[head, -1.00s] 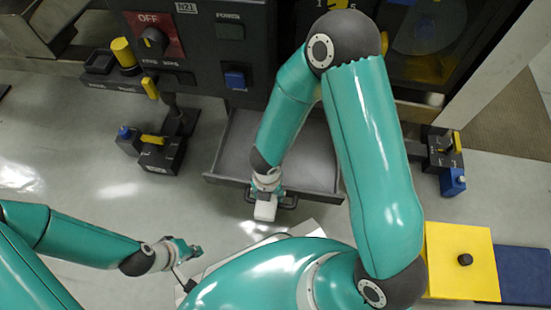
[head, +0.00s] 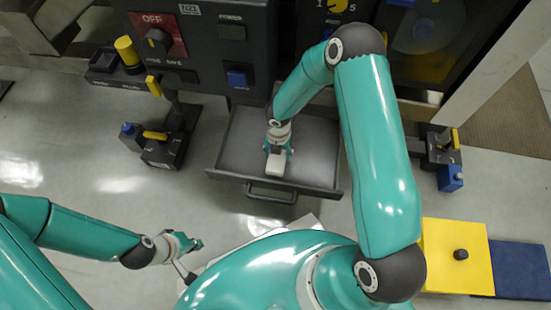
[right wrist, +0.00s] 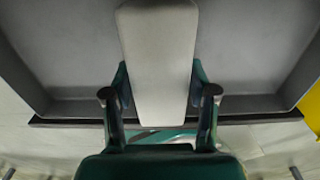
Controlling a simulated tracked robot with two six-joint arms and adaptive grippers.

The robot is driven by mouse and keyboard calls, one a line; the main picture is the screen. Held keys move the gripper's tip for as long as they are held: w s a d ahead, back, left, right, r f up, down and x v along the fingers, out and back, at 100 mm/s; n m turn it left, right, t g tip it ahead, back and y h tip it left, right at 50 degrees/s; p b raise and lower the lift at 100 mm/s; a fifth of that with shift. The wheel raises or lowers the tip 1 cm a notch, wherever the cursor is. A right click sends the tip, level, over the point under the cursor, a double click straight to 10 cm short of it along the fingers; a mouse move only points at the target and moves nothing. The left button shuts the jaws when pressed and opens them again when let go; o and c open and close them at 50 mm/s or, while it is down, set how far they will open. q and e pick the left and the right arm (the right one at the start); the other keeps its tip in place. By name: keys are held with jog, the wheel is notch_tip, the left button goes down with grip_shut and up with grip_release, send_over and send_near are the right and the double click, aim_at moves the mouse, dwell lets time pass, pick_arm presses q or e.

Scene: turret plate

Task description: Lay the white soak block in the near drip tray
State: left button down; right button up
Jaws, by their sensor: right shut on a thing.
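The white soak block (head: 276,165) is held in my right gripper (head: 279,152), over the grey interior of the pulled-out drip tray (head: 240,135). In the right wrist view the block (right wrist: 159,62) is pale and long, with the fingers of the right gripper (right wrist: 160,108) on either side of its lower part. The tray floor (right wrist: 55,55) lies beneath it. I cannot tell whether the block touches the floor. My left gripper (head: 190,250) is at lower left, away from the tray; its jaws are too small to read.
The tray's front has a dark handle (head: 271,194). A dark control panel (head: 200,45) stands behind. Black fixtures with yellow levers stand left (head: 165,145) and right (head: 440,150). A yellow plate (head: 455,275) lies at lower right.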

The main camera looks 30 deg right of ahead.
notch_tip(320, 180, down, 3)
jog(key=shift+f+b, duration=0.15)
jog(key=shift+b, duration=0.45)
jog(key=o, duration=1.3)
jog(key=shift+c, duration=0.2)
